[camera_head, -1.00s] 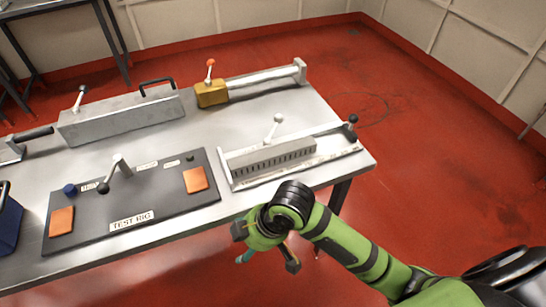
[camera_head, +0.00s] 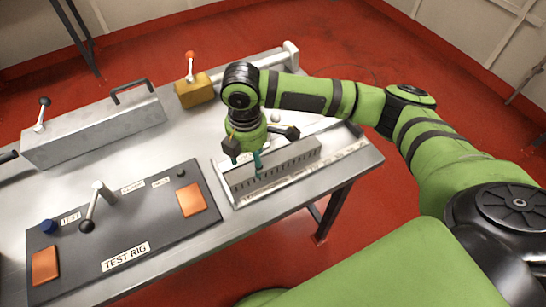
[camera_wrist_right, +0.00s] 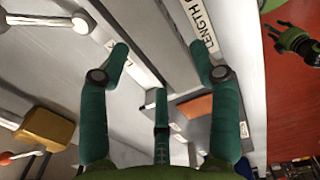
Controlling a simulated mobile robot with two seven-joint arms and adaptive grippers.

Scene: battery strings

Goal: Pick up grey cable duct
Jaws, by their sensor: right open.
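The grey cable duct (camera_head: 288,162), a long piece with a row of dark slots along its front side, lies in a pale metal fixture (camera_head: 335,158) at the right end of the table. My right gripper (camera_head: 258,150) is over the left part of the duct, with its teal fingers pointing down. It is open, and its spread fingers also show in the right wrist view (camera_wrist_right: 158,60). I cannot tell whether the fingers touch the duct. My left gripper (camera_wrist_right: 295,42) appears small over the floor in the right wrist view; its finger state is unclear.
A dark test rig board (camera_head: 150,230) with orange pads and a lever lies left of the fixture. A grey box with a handle (camera_head: 95,130) and a yellow block with an orange-knobbed lever (camera_head: 195,92) stand behind. Free table (camera_head: 180,140) lies between.

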